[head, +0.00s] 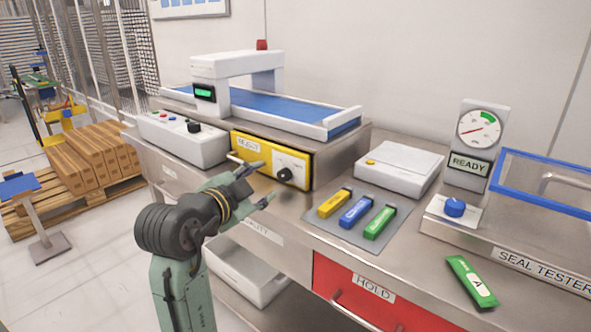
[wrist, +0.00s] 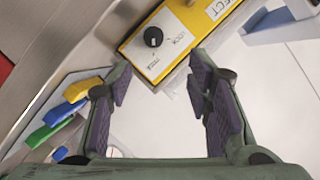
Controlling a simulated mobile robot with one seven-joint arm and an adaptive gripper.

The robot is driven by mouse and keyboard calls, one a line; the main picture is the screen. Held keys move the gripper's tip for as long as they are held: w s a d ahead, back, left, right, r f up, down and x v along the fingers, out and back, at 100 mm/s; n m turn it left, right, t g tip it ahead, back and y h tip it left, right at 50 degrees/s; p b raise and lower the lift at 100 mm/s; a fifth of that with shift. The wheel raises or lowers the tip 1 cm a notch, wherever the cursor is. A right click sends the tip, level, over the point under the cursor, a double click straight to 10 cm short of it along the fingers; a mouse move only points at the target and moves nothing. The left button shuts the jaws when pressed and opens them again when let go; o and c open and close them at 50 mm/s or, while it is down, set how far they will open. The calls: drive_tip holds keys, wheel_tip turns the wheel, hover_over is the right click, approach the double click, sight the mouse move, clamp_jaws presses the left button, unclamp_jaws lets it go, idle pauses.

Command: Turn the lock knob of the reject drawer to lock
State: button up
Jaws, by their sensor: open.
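The reject drawer has a yellow front (head: 243,146) under the conveyor unit. A white plate (head: 297,160) on its right part carries the black lock knob (head: 285,174). In the wrist view the knob (wrist: 153,37) stands on the plate (wrist: 165,52), with small lettering beside it. A small light mark shows on the knob, but I cannot tell its setting for sure. My gripper (head: 264,182) is in front of the drawer, close to the knob. In the wrist view its fingers (wrist: 160,72) are spread and empty, with the knob beyond the tips, apart from them.
Yellow, blue and green packets (head: 357,211) lie on a grey mat to the right of my gripper. A white control box (head: 184,138) stands left of the drawer. A white scale (head: 401,168) and a dial gauge (head: 479,129) stand farther right. A red hold drawer (head: 335,284) is below.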

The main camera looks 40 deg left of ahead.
sight(283, 177)
drive_tip(key=x, duration=0.3)
drive_tip(key=p+x, duration=0.1)
drive_tip(key=x, duration=0.3)
drive_tip(key=f+p+x, duration=0.1)
drive_tip(key=x, duration=0.2)
drive_tip(key=shift+w+d, duration=0.15)
drive_tip(key=shift+w, duration=0.15)
drive_tip(key=shift+c, duration=0.5)
clamp_jaws()
